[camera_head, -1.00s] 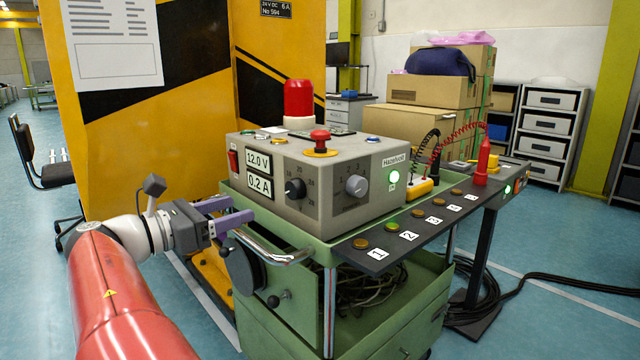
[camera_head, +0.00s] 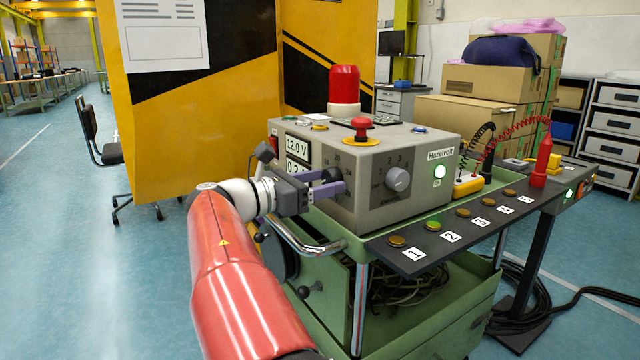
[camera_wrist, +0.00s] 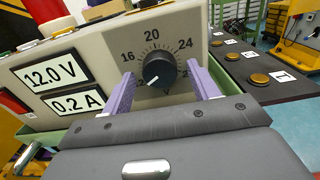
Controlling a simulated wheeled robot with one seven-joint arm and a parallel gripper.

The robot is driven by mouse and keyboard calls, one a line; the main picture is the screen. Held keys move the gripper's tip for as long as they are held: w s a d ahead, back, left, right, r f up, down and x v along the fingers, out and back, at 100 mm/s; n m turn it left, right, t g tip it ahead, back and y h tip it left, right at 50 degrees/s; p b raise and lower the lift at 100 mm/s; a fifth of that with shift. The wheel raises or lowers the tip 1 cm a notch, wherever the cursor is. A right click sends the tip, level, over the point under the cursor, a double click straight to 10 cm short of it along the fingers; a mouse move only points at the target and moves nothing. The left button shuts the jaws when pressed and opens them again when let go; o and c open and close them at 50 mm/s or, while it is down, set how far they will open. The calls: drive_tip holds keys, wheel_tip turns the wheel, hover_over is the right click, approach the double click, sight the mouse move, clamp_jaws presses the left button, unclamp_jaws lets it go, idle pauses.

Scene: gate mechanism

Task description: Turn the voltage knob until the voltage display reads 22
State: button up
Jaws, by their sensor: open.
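The voltage knob (camera_wrist: 160,68) is black with a white pointer line, on the front of the grey power supply (camera_head: 365,205). Its pointer aims down and left in the wrist view. The scale around it shows 16, 20 and 24. The voltage display (camera_wrist: 49,73) reads 12.0 V, and it also shows in the head view (camera_head: 297,144). My gripper (camera_wrist: 163,88) is open, with one purple finger on each side of the knob. In the head view my gripper (camera_head: 334,180) partly covers the knob. I cannot tell whether the fingers touch it.
The current display (camera_wrist: 78,103) reads 0.2 A. A second, grey knob (camera_head: 398,179) sits to the right, with a red mushroom button (camera_head: 361,128) on top. The green cart's metal handle (camera_head: 305,240) runs close below my arm. A panel of numbered buttons (camera_head: 465,212) extends right.

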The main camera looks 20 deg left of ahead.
drive_tip(key=c, duration=1)
drive_tip(key=shift+o, duration=0.2)
drive_tip(key=shift+m, duration=0.3)
